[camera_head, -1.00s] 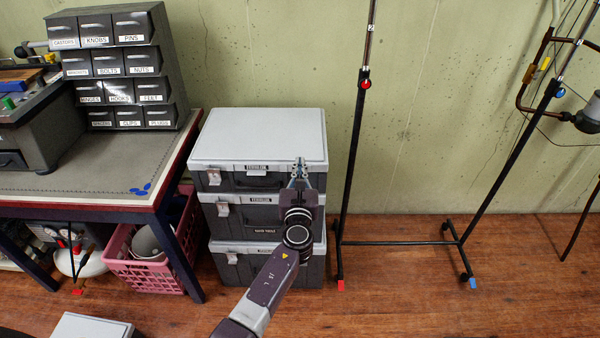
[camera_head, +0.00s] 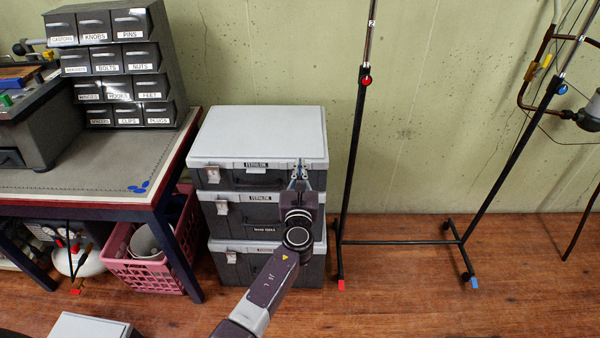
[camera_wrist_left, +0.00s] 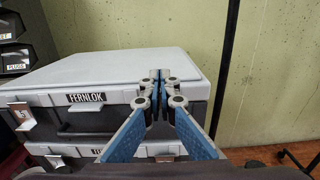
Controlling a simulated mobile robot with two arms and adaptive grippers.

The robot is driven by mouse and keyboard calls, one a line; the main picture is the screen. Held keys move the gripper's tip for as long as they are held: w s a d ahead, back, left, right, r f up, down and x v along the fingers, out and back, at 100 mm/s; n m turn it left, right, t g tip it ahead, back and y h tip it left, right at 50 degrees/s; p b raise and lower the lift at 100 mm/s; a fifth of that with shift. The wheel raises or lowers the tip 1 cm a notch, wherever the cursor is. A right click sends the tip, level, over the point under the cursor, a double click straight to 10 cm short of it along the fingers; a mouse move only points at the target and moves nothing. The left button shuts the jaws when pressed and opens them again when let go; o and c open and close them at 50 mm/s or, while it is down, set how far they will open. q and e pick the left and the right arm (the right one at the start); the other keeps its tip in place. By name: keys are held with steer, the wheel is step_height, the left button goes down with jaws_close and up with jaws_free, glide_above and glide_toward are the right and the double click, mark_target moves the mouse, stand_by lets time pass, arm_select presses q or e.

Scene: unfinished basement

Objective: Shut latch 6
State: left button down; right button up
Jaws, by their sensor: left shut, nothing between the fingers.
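The top case (camera_head: 258,135), dark with a pale grey lid, sits on a stack of similar cases and its lid is down. It also shows in the wrist view (camera_wrist_left: 110,70) with a FERNLOK label. A latch marked 5 (camera_wrist_left: 21,116) is at the left of its front and its plate stands out from the case. I cannot make out latch 6; my gripper covers the right part of the front. My left gripper (camera_head: 299,166) is shut and empty, with its fingertips (camera_wrist_left: 160,74) at the lid's front edge, right of the label. Contact cannot be told.
Two more cases (camera_head: 262,262) stand below, with latches on their left fronts. A workbench (camera_head: 85,205) with drawers is at left, a pink basket (camera_head: 150,277) under it. A black stand (camera_head: 352,165) rises close to the right of the stack.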

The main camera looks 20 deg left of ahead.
arm_select(q)
steer(key=shift+f+b, duration=0.6)
steer(key=shift+f, duration=0.25)
steer(key=shift+f+b, duration=0.6)
steer(key=shift+f, duration=0.05)
steer(key=shift+f+b, duration=0.55)
steer(key=shift+f, duration=0.1)
steer(key=shift+f+b, duration=0.35)
arm_select(e)
steer(key=f, duration=0.4)
steer(key=shift+a+f, duration=0.2)
steer(key=shift+f, duration=0.1)
arm_select(q)
steer(key=shift+s, duration=0.1)
arm_select(e)
steer(key=shift+r, duration=0.1)
arm_select(q)
steer(key=p+v, duration=0.1)
steer(key=v, duration=0.3)
steer(key=shift+s+d+p, duration=0.1)
steer(key=shift+s+p, duration=0.3)
arm_select(e)
steer(key=shift+d+r, duration=0.25)
steer(key=shift+r, duration=0.55)
